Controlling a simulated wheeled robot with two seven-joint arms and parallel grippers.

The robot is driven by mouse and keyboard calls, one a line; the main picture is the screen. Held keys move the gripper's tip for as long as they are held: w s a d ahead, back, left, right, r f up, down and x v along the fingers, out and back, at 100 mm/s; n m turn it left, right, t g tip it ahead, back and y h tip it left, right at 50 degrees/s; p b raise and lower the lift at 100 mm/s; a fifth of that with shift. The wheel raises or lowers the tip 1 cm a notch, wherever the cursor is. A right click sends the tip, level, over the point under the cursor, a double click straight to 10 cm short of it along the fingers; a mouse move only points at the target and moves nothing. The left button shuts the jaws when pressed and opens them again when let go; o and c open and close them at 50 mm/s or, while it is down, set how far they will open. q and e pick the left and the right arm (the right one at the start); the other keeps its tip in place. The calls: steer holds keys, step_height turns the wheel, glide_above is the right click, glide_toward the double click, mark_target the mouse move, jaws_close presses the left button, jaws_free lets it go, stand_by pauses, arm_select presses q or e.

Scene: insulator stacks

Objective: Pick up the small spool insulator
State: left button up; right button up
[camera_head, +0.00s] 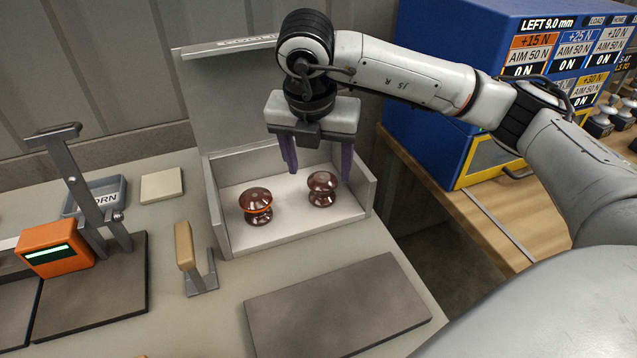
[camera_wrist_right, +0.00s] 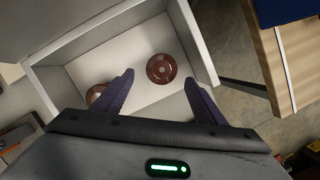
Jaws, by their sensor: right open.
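Two brown spool insulators stand upright in an open white box (camera_head: 230,240). The left spool insulator (camera_head: 256,206) has an orange band round its middle; the right spool insulator (camera_head: 322,189) is plain brown and looks slightly smaller. My right gripper (camera_head: 320,172) is open and empty, its dark fingers pointing down above the box. In the right wrist view the plain spool (camera_wrist_right: 161,69) lies ahead of the gap between the fingers (camera_wrist_right: 160,88). The banded spool (camera_wrist_right: 95,94) is partly hidden behind the left finger there. My left gripper is not in view.
A dark grey mat (camera_head: 338,308) lies in front of the box. An orange device (camera_head: 55,249) and a small stand with a tan block (camera_head: 187,247) are to the left. A blue cabinet (camera_head: 440,85) stands on a wooden bench at right. The box's raised lid is behind the gripper.

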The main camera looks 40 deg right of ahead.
mark_target(322, 179)
steer(key=shift+d+p+x, duration=0.1)
steer(key=shift+p+x, duration=0.2)
steer(key=shift+x, duration=1.4)
steer(key=shift+d+p+x, duration=0.15)
steer(key=shift+p+x, duration=0.1)
steer(key=shift+x, duration=1.5)
steer(key=shift+r, duration=0.1)
steer(key=c, duration=1.2)
